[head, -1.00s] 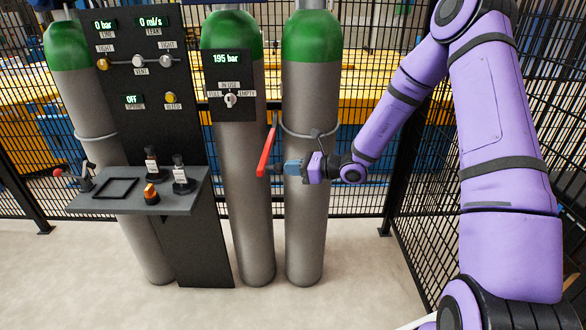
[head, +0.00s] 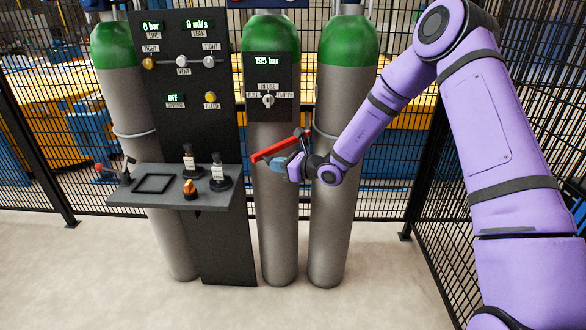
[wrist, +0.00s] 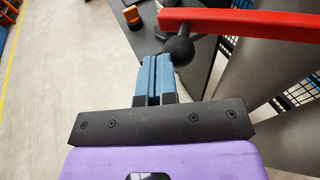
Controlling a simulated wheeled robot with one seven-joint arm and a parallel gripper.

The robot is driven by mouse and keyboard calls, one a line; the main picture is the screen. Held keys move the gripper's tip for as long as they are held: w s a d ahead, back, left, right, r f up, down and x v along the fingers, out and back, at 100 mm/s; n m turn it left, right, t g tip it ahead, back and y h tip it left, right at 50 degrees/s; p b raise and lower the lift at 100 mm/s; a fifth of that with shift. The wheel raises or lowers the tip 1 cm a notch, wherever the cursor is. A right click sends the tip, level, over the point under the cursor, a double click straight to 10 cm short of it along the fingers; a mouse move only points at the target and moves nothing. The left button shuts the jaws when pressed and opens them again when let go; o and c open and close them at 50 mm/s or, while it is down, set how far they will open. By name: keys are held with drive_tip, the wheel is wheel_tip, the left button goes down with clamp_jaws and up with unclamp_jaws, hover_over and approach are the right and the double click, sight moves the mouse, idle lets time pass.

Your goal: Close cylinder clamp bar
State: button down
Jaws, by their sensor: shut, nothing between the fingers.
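The red clamp bar (head: 275,150) lies across the front of the middle green-topped grey cylinder (head: 275,220). It slopes gently, its left end lower and its right end at a dark bracket by the right cylinder (head: 330,220). My gripper (head: 279,165) is just below the bar, fingers shut and empty. In the wrist view, the bar (wrist: 250,24) runs across the top right, with a black ball knob (wrist: 180,50) near its left end. The shut blue fingers (wrist: 150,75) are beside the knob, to its left; whether they touch it I cannot tell.
A dark panel (head: 215,130) with gauges and knobs stands left of the middle cylinder. Its shelf (head: 130,197) holds two small bottles, an orange-topped knob and a black frame. Black mesh fencing (head: 480,240) stands behind and to the right. The floor in front is clear.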

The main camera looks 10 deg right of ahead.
sight(258, 155)
drive_tip(key=x, duration=0.3)
drive_tip(key=w+r+x, duration=0.1)
drive_tip(key=x, duration=0.3)
drive_tip(key=r+x, duration=0.1)
drive_tip(key=x, duration=0.2)
drive_tip(key=shift+w+d+f, duration=0.1)
drive_tip(key=shift+w+d, duration=0.05)
drive_tip(key=shift+w, duration=0.15)
drive_tip(key=w+a+m+t+h, duration=0.1)
drive_tip(key=w+a, duration=0.2)
drive_tip(key=w, duration=0.7)
drive_tip(key=shift+w+a, duration=0.25)
drive_tip(key=shift+w, duration=0.05)
drive_tip(key=shift+s, duration=0.1)
